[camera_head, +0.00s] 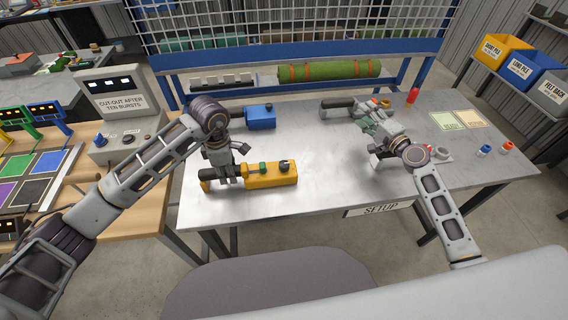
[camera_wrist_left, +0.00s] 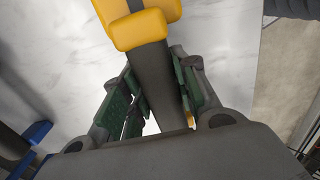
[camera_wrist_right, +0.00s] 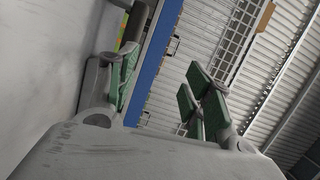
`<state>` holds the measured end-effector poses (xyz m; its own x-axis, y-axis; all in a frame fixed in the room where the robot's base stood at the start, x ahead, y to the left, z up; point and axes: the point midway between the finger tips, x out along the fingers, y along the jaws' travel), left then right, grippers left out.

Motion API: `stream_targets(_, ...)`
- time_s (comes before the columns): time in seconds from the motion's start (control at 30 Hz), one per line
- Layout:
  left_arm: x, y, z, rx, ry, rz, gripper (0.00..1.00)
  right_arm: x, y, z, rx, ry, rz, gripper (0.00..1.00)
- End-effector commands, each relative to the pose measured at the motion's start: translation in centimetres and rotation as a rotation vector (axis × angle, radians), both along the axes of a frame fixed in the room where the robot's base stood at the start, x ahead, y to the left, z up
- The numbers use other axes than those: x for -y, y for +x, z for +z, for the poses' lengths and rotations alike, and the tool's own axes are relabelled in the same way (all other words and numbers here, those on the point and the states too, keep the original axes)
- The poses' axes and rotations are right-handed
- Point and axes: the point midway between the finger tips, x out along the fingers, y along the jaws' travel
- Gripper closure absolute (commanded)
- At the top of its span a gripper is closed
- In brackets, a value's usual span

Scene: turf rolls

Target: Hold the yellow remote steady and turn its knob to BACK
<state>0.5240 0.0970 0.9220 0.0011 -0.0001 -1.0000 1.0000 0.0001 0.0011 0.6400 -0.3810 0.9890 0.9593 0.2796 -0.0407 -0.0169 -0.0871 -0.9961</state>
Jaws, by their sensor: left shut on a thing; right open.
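The yellow remote (camera_head: 262,174) lies on the metal table with a green button and a dark knob (camera_head: 284,164) on top. Its dark handle points left. My left gripper (camera_head: 212,179) is shut on that handle; the left wrist view shows the handle (camera_wrist_left: 155,75) between the green-padded fingers (camera_wrist_left: 160,100), with the yellow body (camera_wrist_left: 140,28) beyond. My right gripper (camera_head: 376,148) is open and empty over the right part of the table, well apart from the remote. Its spread green pads (camera_wrist_right: 165,85) show in the right wrist view. The knob's marking is too small to read.
A blue box (camera_head: 260,117) lies behind the remote. A dark-handled thing (camera_head: 338,103), orange and red pieces stand behind my right gripper. Cards (camera_head: 449,121) and small bottles (camera_head: 484,150) lie at right. The table between the remote and right gripper is clear.

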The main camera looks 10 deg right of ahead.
Motion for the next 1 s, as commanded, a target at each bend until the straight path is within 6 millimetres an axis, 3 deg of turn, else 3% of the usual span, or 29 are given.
stream_targets(0.1,0.0,-0.2,-0.5,-0.009,0.003,-0.001,1.0,-3.3,-0.2,-0.3,-0.012,0.005,0.046,0.49)
stream_targets(0.4,0.0,-0.2,-0.5,-0.009,0.003,-0.001,1.0,-9.9,-2.0,-1.7,-0.051,0.071,0.125,0.49)
stream_targets(1.0,0.0,-0.2,-0.4,-0.008,0.004,-0.001,1.0,-15.0,-9.7,-5.8,-0.19,0.538,0.062,0.49)
